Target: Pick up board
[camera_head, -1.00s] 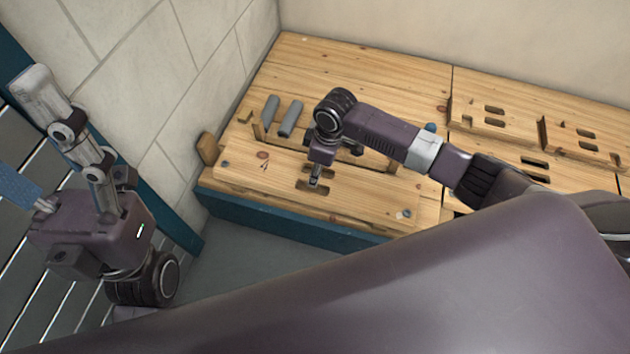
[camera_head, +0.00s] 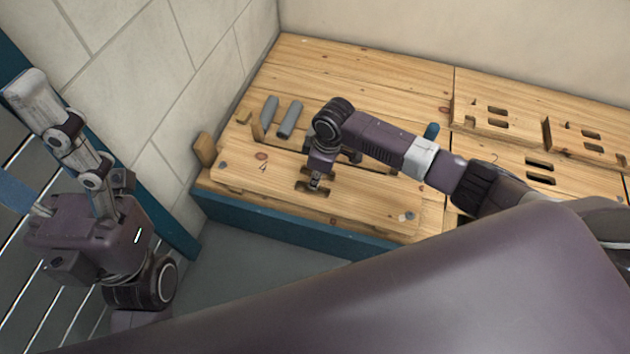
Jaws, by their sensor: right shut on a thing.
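The board (camera_head: 370,197) is a long pale wooden plank with dark slots, along the front of the wooden workbench. My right gripper (camera_head: 316,183) comes down on it from above and is shut on it at the slots near its middle. The board looks about level; I cannot tell whether it is clear of the bench top. My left gripper (camera_head: 62,140) is at the far left, away from the bench, with its grey finger links pointing up. Its fingertips do not show clearly enough to tell open from shut.
The workbench (camera_head: 370,75) stands against the walls. Two grey cylinders (camera_head: 289,119) lie behind the board. Another slotted wooden piece (camera_head: 490,112) is at the right. A wooden peg (camera_head: 205,150) stands at the bench's left edge. My own purple body covers the lower right.

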